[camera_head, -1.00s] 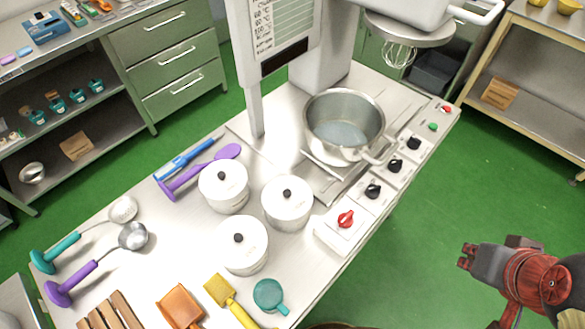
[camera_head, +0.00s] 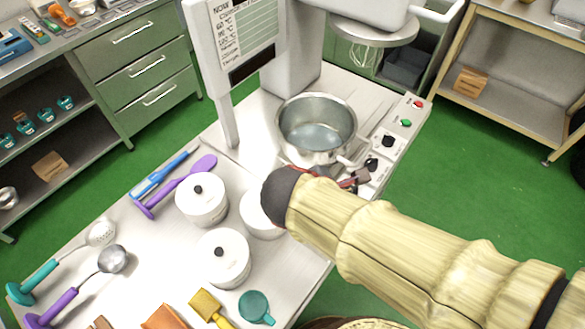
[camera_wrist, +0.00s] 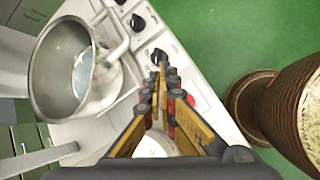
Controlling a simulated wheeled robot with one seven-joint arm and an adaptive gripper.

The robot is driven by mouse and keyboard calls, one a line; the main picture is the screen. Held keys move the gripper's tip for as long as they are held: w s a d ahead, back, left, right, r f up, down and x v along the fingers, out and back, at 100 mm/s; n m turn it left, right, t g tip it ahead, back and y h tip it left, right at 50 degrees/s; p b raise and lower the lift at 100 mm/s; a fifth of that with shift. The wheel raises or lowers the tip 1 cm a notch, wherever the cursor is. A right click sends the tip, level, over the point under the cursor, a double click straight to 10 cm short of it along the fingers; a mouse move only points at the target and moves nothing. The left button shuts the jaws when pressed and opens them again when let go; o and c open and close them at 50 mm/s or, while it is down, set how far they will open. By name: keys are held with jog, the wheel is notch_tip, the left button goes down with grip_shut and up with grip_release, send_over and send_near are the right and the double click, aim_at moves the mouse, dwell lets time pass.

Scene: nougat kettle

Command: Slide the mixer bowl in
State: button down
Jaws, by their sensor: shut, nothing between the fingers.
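The steel mixer bowl (camera_head: 300,122) stands upright on the worktop, in front of the mixer column, with some pale shine inside. Its handle sticks out toward the knobs and shows in the wrist view (camera_wrist: 119,46). The whisk (camera_head: 364,60) hangs from the mixer head (camera_head: 372,30), behind and to the right of the bowl. My gripper (camera_wrist: 161,80) is shut and empty, beside the bowl on its handle side and apart from it. In the head view my gripper (camera_head: 354,180) is mostly hidden behind my forearm, near the control panel.
Several white lidded pots (camera_head: 202,198) stand close in front of the bowl; my arm partly covers one. Control knobs (camera_head: 389,141) line the worktop's right edge. Ladles and spatulas lie at the left and front. Green floor is free to the right.

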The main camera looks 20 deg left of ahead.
jog(key=s+a+n+t, duration=0.1)
jog(key=a+n, duration=0.2)
jog(key=a, duration=0.1)
jog(key=s+a+f+n+t+y, duration=0.1)
jog(key=a+n, duration=0.2)
jog(key=a, duration=0.2)
jog(key=s+a+f+n+t+y, duration=0.1)
jog(key=s+a+n, duration=0.1)
jog(key=a+n, duration=0.2)
jog(key=shift+s+a+f, duration=0.1)
jog(key=shift+a+f, duration=0.05)
jog(key=shift+a, duration=0.5)
jog(key=shift+a+f, duration=0.1)
jog(key=shift+f, duration=0.1)
jog(key=b+x, duration=0.1)
jog(key=x, duration=0.3)
jog(key=w+r+b+x, duration=0.1)
jog(key=b+x, duration=0.1)
jog(key=x, duration=0.1)
jog(key=b+x, duration=0.1)
jog(key=x, duration=0.3)
jog(key=shift+w+r+b, duration=0.2)
jog(key=shift+w+b, duration=0.1)
jog(key=shift+w, duration=0.15)
jog(key=shift+w+r, duration=0.25)
jog(key=shift+w, duration=0.35)
